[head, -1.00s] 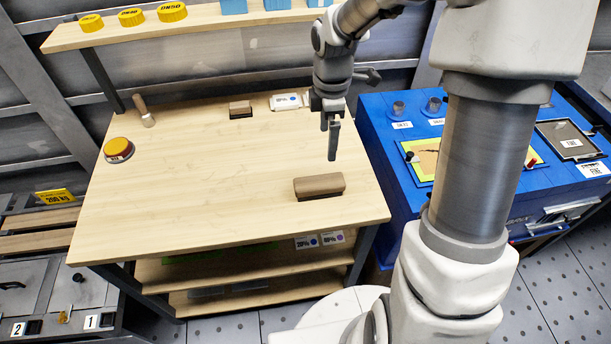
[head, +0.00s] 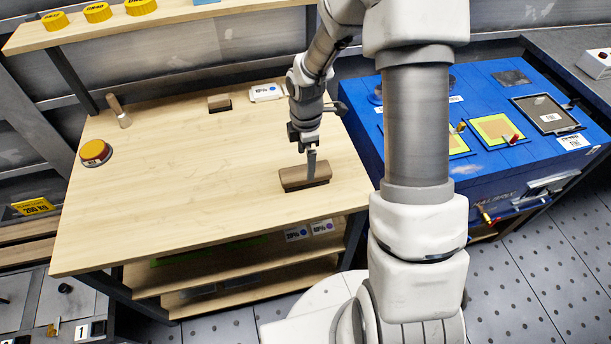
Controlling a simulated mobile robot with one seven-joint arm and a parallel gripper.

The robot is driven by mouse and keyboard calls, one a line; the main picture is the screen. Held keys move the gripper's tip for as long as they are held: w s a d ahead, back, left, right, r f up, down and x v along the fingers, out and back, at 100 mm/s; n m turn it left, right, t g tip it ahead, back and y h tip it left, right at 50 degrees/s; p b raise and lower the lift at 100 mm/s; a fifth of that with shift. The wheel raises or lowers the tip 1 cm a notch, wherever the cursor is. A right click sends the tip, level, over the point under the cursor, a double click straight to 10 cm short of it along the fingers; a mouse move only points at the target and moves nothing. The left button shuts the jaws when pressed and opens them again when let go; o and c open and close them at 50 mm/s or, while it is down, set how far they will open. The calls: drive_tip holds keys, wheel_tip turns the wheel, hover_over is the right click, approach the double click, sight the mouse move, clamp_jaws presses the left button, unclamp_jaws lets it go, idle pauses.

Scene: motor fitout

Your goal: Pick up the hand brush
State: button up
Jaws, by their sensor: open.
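The hand brush (head: 292,179) is a brown wooden block with a dark underside, lying near the right front of the wooden workbench (head: 180,200). My gripper (head: 311,172) points down at the brush, its fingers overlapping the middle of the block in the head view. The gripper is open. One finger shows in front of the brush; the other is not clearly seen, and I cannot tell whether the fingers touch it.
A smaller brown block (head: 219,103) and a white labelled packet (head: 266,92) lie at the back of the bench. A wooden-handled tool (head: 119,111) and an orange button (head: 95,152) are at left. A blue cabinet (head: 405,165) stands right. The bench middle is clear.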

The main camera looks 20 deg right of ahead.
sight(305, 170)
wheel_tip(305, 170, down, 5)
drive_tip(key=shift+f, duration=0.1)
idle(0.3)
clamp_jaws()
idle(0.4)
drive_tip(key=shift+a+r, duration=0.1)
drive_tip(key=shift+r, duration=0.5)
wheel_tip(305, 170, up, 3)
drive_tip(key=s+d+r, duration=0.1)
drive_tip(key=d+r, duration=0.6)
drive_tip(key=d, duration=0.4)
drive_tip(key=shift+s+d+p, duration=0.3)
drive_tip(key=shift+p, duration=0.15)
